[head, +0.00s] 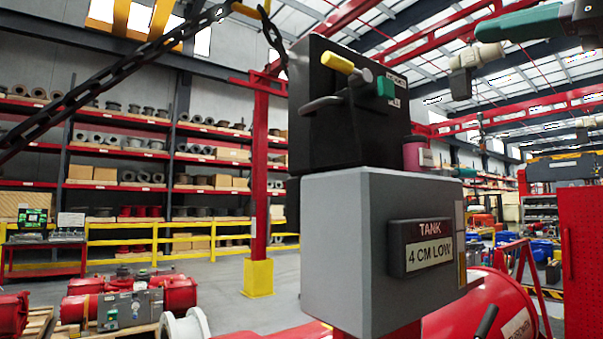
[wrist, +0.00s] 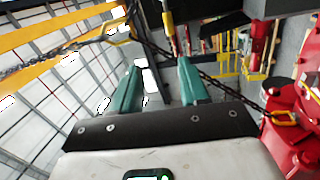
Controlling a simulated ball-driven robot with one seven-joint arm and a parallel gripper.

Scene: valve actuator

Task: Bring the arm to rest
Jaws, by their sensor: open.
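My gripper (wrist: 159,66) shows in the wrist view with its two teal fingers spread apart. Nothing is held between them. Part of my arm (head: 525,26), teal and cream, shows high at the upper right in the head view. It is raised, to the right of the black valve box and apart from it in the picture.
A black box (head: 315,140) with a yellow-handled lever and green knob sits on a grey box (head: 330,230) marked "TANK 4 CM LOW". A dark chain (head: 110,80) crosses the upper left. In the wrist view, red machinery (wrist: 305,120) stands at the right.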

